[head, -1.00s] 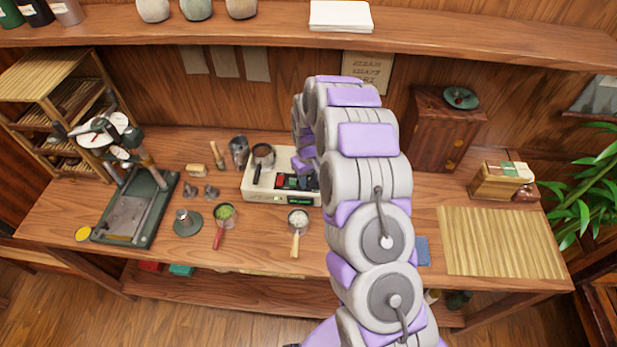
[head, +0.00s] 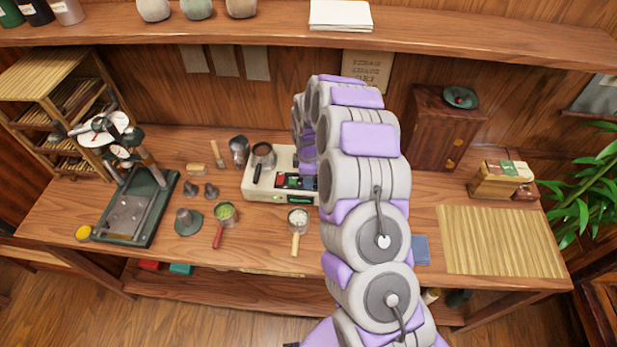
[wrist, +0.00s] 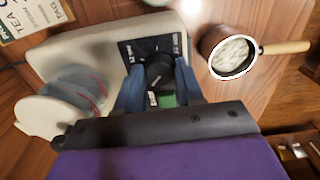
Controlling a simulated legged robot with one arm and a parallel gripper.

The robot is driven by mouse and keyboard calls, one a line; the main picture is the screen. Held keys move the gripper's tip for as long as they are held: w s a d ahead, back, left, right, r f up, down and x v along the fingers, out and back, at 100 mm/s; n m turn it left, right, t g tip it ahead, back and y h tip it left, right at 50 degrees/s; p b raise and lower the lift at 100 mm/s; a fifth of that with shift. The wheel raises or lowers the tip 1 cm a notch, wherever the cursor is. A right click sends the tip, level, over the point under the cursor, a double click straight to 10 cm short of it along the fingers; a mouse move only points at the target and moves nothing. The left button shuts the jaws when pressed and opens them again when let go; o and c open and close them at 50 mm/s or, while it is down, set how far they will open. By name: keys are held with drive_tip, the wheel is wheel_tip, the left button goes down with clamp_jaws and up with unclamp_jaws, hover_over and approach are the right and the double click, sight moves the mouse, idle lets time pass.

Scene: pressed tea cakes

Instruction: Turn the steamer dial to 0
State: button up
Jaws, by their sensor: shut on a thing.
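The steamer is a cream box on the bench in the head view (head: 250,188), left of my arm. In the wrist view its cream body (wrist: 95,48) carries a dark panel (wrist: 132,50) with small white markings. A black dial (wrist: 158,68) stands on this panel. My gripper (wrist: 158,84) has its two blue fingers on either side of the dial, shut on it. The dial has a pale pointer line on it; the markings are too small to read. A green patch shows between the fingers below the dial. In the head view my arm partly hides the steamer's right end.
A scoop with white contents (head: 298,217) lies just in front of the steamer, and one with green contents (head: 225,212) left of it. A metal jug (head: 239,150) stands behind left. A green press (head: 135,210) stands far left. A bamboo mat (head: 500,240) lies right.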

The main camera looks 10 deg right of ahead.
drive_tip(key=n, duration=0.4)
drive_tip(key=shift+w, duration=0.1)
drive_tip(key=shift+n+b, duration=0.3)
drive_tip(key=shift+n, duration=1.9)
drive_tip(key=o, duration=1)
drive_tip(key=shift+o, duration=0.2)
drive_tip(key=shift+r, duration=0.1)
wheel_tip(320, 180, up, 17)
drive_tip(key=p, duration=0.1)
